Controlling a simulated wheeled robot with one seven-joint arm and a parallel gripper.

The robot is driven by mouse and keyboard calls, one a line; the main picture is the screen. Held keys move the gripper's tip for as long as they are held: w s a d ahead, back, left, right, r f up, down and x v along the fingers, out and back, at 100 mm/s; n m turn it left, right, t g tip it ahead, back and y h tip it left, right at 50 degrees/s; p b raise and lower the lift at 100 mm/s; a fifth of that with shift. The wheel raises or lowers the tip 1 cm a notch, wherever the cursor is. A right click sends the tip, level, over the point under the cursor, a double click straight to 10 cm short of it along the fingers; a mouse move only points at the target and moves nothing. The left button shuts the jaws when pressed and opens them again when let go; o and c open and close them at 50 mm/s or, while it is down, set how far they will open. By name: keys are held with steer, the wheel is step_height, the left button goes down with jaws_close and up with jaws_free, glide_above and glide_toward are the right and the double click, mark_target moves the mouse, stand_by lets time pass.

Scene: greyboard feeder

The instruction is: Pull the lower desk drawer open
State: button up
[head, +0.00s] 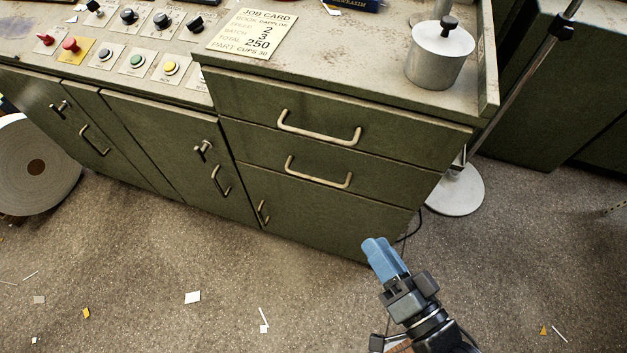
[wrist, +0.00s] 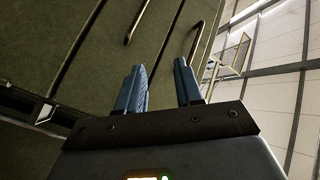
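The green desk has two stacked drawers, and both look closed. The lower drawer (head: 258,154) has a pale metal bar handle (head: 318,181), which appears to be the left of two handles (wrist: 138,22) in the wrist view. The upper drawer's handle (head: 318,136) is just above it and appears on the right (wrist: 194,42) in the wrist view. My gripper (head: 377,243) is to the lower right of the lower handle in the head view, apart from it. In the wrist view its two blue fingers (wrist: 159,66) are spread with nothing between them.
A cupboard door (head: 310,215) with a small handle is below the drawers. A metal canister (head: 440,55) and job card (head: 252,32) are on the desktop. A stand with a round base (head: 455,192) is right of the desk. A paper roll (head: 60,165) is at left. Scraps litter the open floor.

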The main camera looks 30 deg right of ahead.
mark_target(313, 177)
steer(key=w+f+m, duration=0.2)
steer(key=w, duration=0.5)
steer(key=w+a+f+m+t, duration=0.1)
steer(key=w+f+m, duration=0.1)
steer(key=w, duration=0.5)
steer(key=w+a+f+m+b, duration=0.1)
steer(key=w+f+m, duration=0.1)
steer(key=w, duration=0.6)
steer(key=shift+a+m+t, duration=0.15)
steer(key=shift+m+t, duration=0.25)
steer(key=shift+s, duration=0.1)
jaws_close()
